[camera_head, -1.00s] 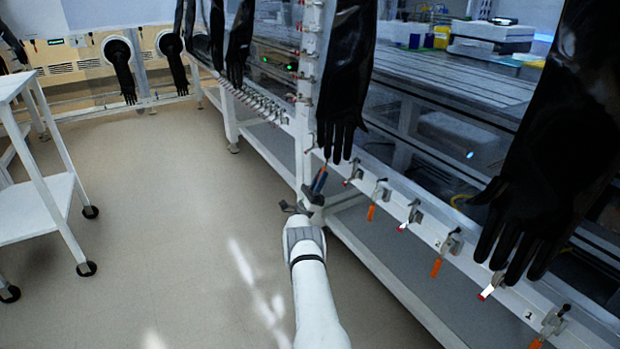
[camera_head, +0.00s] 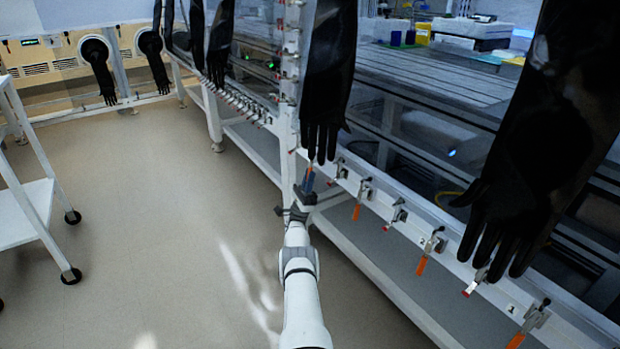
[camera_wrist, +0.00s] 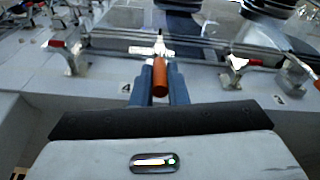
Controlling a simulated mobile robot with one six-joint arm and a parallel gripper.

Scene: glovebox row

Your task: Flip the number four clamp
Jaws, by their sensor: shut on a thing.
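The clamp held by my gripper (camera_wrist: 156,85) has an orange handle (camera_wrist: 160,77) and a silver metal body (camera_wrist: 150,49) on the white frame rail. The handle points down toward my wrist camera, between my two blue-grey fingers, which are shut on it. A number label (camera_wrist: 125,88), which looks like a 4, is just left of the fingers. In the head view my gripper (camera_head: 308,182) is at the rail's corner post, below a hanging black glove. The clamp is mostly hidden there by the fingers.
Other clamps with orange handles (camera_head: 421,266) and red-tipped ones (camera_head: 388,226) line the rail to the right. Black gloves (camera_head: 328,85) hang close above my gripper. A white cart (camera_head: 30,210) stands left, with open floor between.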

